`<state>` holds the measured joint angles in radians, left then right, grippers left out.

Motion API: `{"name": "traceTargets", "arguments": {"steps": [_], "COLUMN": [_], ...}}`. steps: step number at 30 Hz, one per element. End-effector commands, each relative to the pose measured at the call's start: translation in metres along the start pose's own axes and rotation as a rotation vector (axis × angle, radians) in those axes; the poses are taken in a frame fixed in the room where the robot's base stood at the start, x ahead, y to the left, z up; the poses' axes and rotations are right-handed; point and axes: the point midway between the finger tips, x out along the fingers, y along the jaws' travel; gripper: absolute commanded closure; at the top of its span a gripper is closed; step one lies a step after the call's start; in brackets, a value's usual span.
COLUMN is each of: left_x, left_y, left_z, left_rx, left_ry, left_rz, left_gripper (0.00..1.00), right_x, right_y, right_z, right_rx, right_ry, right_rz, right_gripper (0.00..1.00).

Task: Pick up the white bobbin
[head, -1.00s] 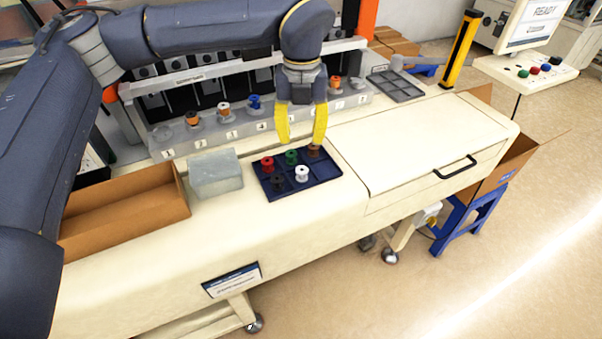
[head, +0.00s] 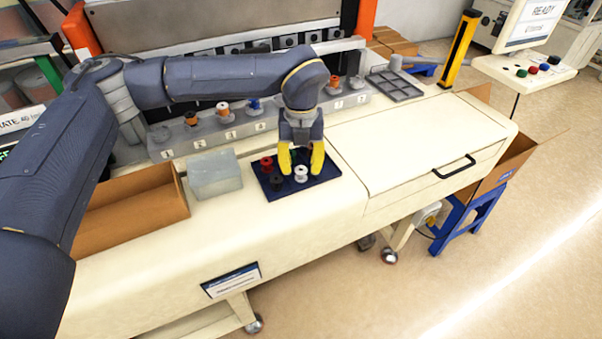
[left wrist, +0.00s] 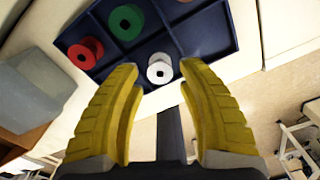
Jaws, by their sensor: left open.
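The white bobbin (head: 301,174) stands upright in the front row of a dark blue compartment tray (head: 330,172). It also shows in the left wrist view (left wrist: 160,68), between the yellow fingertips. My left gripper (head: 301,169) is open and points down over the tray, with its fingers on either side of the white bobbin. Whether they touch it cannot be told. A red bobbin (head: 266,164) and a black bobbin (head: 277,183) sit in the tray to the left. A green bobbin (left wrist: 126,22) shows in the left wrist view. My right gripper is not in view.
A translucent grey box (head: 215,176) and an open cardboard box (head: 135,215) stand left of the tray. Behind is a grey numbered rail (head: 230,132) with several bobbins. A cream drawer cabinet (head: 420,145) lies to the right.

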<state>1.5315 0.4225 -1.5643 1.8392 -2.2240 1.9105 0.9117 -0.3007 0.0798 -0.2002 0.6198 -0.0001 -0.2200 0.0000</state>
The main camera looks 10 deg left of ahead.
Motion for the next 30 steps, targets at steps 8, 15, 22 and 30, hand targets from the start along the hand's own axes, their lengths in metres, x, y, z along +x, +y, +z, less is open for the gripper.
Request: {"name": "traceTargets", "arguments": {"steps": [8, 15, 22, 30], "left_x": [0.025, 0.025, 0.025, 0.025], "left_y": [0.000, 0.000, 0.000, 0.000], "left_z": [0.000, 0.000, 0.000, 0.000], "left_rx": [-0.001, 0.000, 0.000, 0.000], "left_ry": [0.000, 0.000, 0.000, 0.000], "left_rz": [0.000, 0.000, 0.000, 0.000], "left_gripper": [0.61, 0.64, 0.91, 1.00], "right_x": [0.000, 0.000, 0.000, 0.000], "right_y": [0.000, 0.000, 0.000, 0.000], "right_z": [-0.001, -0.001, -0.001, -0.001], "right_rx": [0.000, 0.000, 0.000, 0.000], "right_ry": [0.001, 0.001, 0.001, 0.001], "right_rz": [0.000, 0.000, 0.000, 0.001], "right_gripper": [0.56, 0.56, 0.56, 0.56]}}
